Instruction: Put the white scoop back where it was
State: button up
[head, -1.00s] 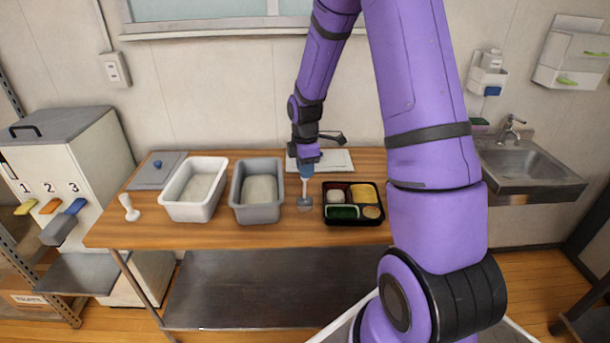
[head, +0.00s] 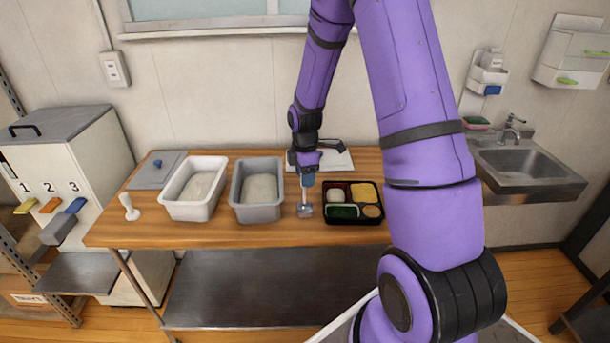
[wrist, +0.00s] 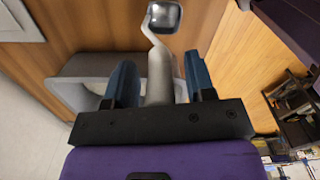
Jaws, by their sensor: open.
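A scoop with a pale, whitish-grey handle (wrist: 159,75) and a shiny metal head (wrist: 163,17) shows in the wrist view, its handle between my two blue fingers. My gripper (wrist: 161,82) is open, with a gap on each side of the handle. In the head view my gripper (head: 307,181) points down between the grey tub (head: 235,196) and the black bento tray (head: 353,222). The metal scoop head (head: 305,210) is below it, at or just above the wooden table; I cannot tell which. The fingers partly hide the handle in the head view.
A white tub (head: 167,199) and a small white knobbed tool (head: 129,207) stand at the left. A grey lid (head: 158,172) lies behind them. A white board (head: 331,161) lies behind my gripper. The table front (head: 230,236) is clear.

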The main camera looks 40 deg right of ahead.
notch_tip(320, 180, up, 12)
jog(key=shift+f, duration=0.2)
jog(key=shift+a+r, duration=0.15)
jog(key=shift+r, duration=0.45)
jog(key=s+a+r+m+t, duration=0.2)
jog(key=s+a+r+m, duration=0.55)
jog(key=s+r, duration=0.5)
jog(key=s+a+r+m+t, duration=0.1)
jog(key=s+a+r+m, duration=0.1)
jog(key=s, duration=0.5)
jog(key=s+a+r+m+t, duration=0.2)
jog(key=s+a+r+m, duration=0.1)
jog(key=s, duration=0.4)
jog(key=shift+s+a+r+m, duration=0.25)
jog(key=shift+a+r+m, duration=0.1)
jog(key=shift+r+m, duration=0.4)
jog(key=shift+f, duration=0.1)
